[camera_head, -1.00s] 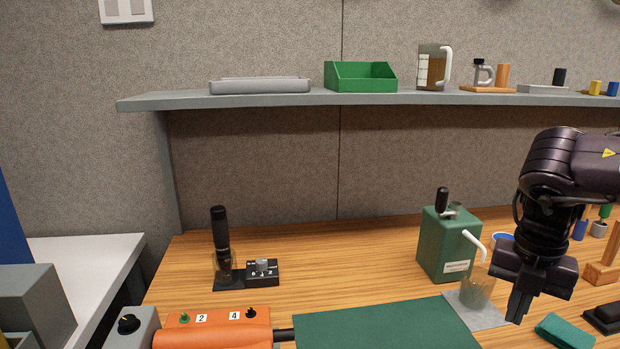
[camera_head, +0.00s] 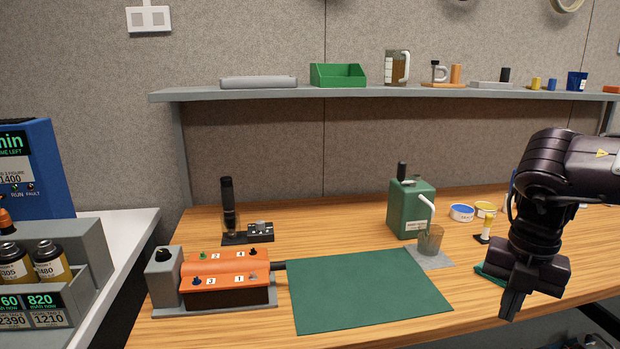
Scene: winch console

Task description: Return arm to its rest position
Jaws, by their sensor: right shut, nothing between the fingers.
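My right gripper (camera_head: 513,304) hangs from the arm at the right of the head view, fingers pointing down and shut with nothing between them. It is in front of the wooden table's (camera_head: 465,290) right part, right of the green mat (camera_head: 365,287) and apart from it. Part of a green pad (camera_head: 490,272) shows behind it, mostly hidden. The orange winch console (camera_head: 226,268), with numbered knobs and a grey side box (camera_head: 163,277), sits at the table's front left. My left gripper is not in view.
A green dispenser (camera_head: 408,208) with a white spout stands behind a clear cup (camera_head: 430,240). A black grinder-like device (camera_head: 228,205) stands behind the console. A shelf (camera_head: 380,92) with trays and mugs runs above. A white side table with bottles (camera_head: 48,262) is at left. The mat is clear.

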